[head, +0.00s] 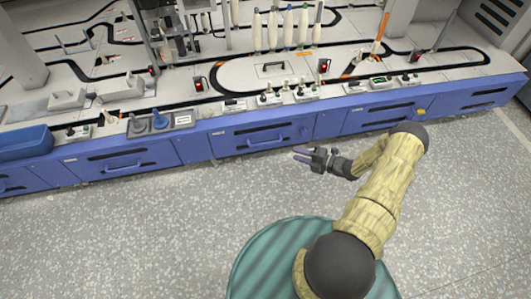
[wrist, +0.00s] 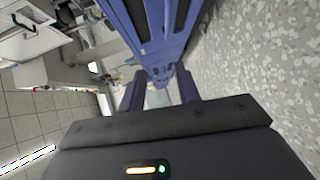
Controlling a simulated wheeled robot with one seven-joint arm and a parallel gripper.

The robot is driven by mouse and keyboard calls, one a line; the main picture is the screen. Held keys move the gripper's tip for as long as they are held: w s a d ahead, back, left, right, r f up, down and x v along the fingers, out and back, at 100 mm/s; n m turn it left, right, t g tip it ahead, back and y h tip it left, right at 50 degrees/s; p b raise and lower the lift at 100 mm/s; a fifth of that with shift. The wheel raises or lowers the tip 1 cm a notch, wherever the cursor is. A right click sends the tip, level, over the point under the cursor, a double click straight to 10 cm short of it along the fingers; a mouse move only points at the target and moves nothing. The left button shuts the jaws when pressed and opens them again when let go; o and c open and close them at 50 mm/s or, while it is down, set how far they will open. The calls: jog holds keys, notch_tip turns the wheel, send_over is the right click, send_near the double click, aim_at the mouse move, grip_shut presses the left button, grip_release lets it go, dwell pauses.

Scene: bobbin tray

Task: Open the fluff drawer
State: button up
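The long blue bench front holds several drawers, all looking shut. The middle drawer (head: 240,147) has a bar handle (head: 268,143) and a small label that is too small to read. A drawer to its left (head: 85,171) and a drawer to its right (head: 365,125) look alike. I cannot tell which one is the fluff drawer. My gripper (head: 302,155) is in front of the bench, near the right end of the middle drawer, apart from it and empty. In the wrist view my gripper (wrist: 160,88) has its two fingers spread, with the blue front beyond them.
The bench top (head: 150,85) carries black tracks, switches and upright bobbins. A blue bin (head: 25,141) sits at its left edge. The speckled floor (head: 150,235) before the drawers is clear.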

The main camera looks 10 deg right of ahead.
aim_at(266, 143)
jog(key=f+m, duration=0.1)
jog(key=d+f+m+t, duration=0.1)
jog(key=f, duration=0.1)
jog(key=shift+w+d+t+h, duration=0.1)
jog(key=shift+d+t+h, duration=0.05)
jog(key=shift+t+h, duration=0.15)
jog(key=b+x, duration=0.7)
jog(key=x, duration=1)
jog(key=shift+w+a, duration=0.1)
jog(key=shift+a, duration=0.15)
grip_shut()
